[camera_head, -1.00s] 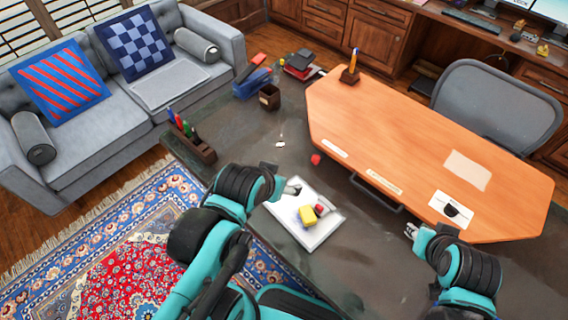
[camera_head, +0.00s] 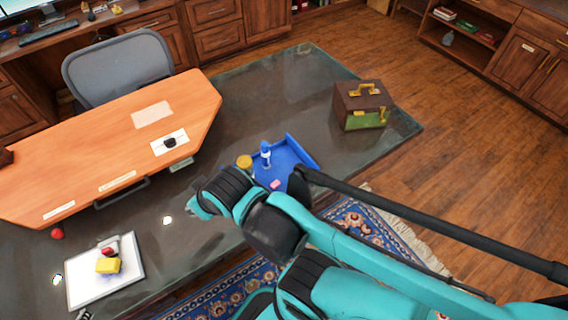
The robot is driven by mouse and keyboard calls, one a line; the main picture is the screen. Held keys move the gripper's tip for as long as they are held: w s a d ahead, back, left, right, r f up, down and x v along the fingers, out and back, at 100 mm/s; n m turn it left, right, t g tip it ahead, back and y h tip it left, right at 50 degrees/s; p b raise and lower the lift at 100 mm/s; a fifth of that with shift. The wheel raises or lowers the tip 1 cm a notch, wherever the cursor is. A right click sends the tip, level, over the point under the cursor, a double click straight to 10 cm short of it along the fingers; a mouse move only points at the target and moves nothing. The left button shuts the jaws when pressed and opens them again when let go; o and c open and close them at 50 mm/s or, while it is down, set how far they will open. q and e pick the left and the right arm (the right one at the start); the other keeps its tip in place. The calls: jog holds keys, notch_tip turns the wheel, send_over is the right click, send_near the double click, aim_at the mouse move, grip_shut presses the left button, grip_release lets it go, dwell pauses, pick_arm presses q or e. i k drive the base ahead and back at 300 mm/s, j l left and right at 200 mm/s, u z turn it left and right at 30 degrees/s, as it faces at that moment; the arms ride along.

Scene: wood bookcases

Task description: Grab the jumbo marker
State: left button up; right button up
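No thing in view is clearly a jumbo marker. An upright blue-and-white object (camera_head: 265,153), possibly a marker or a bottle, stands at the blue tray (camera_head: 291,156) right of the desk's middle. My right gripper (camera_head: 193,209) is over the dark glass table, left of the tray and apart from it. It is small and partly hidden by its own wrist, so its opening is unclear. A small dark fragment at the bottom edge, below the whiteboard, may be part of my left gripper; its state is unclear.
A whiteboard (camera_head: 83,293) holds a yellow block (camera_head: 108,266) and a red item (camera_head: 109,251). A yellow round object (camera_head: 244,162) is beside the tray; a pink piece (camera_head: 275,184) lies in it. A brown-and-green case (camera_head: 362,108) stands far right. The raised orange desktop (camera_head: 95,150) borders the left.

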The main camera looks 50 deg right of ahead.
aim_at(265, 157)
jog(key=l+z, duration=0.15)
jog(key=z, duration=1.35)
jog(key=i+z, duration=0.15)
jog(key=i, duration=0.25)
jog(key=l+u, duration=0.1)
jog(key=u, duration=0.5)
jog(key=i+l+u, duration=0.1)
jog(key=l+u, duration=0.25)
jog(key=l, duration=0.55)
jog(key=l+u, duration=0.3)
jog(key=l, duration=1.2)
